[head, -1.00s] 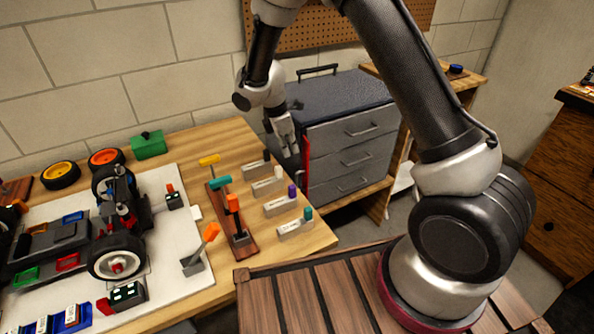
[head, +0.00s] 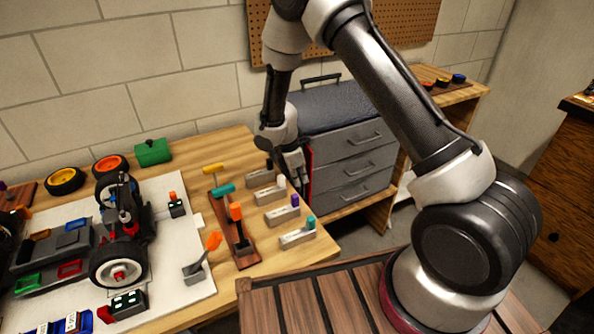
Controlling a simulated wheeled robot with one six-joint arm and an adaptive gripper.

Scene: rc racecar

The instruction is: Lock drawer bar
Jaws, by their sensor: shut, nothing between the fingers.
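A grey drawer cabinet (head: 350,150) with several drawers stands at the back, beyond the table's right end; the drawers look closed. A red upright bar (head: 309,172) shows at its left front edge, partly hidden by my gripper. My gripper (head: 301,190) points down just left of the red bar, with its fingers shut and empty. I cannot tell whether it touches the bar.
The wooden workbench (head: 238,143) holds a racecar (head: 120,235) on a white board (head: 188,288). Several blocks with coloured knobs (head: 281,213) and a rack of coloured-handled tools (head: 237,238) stand near my gripper.

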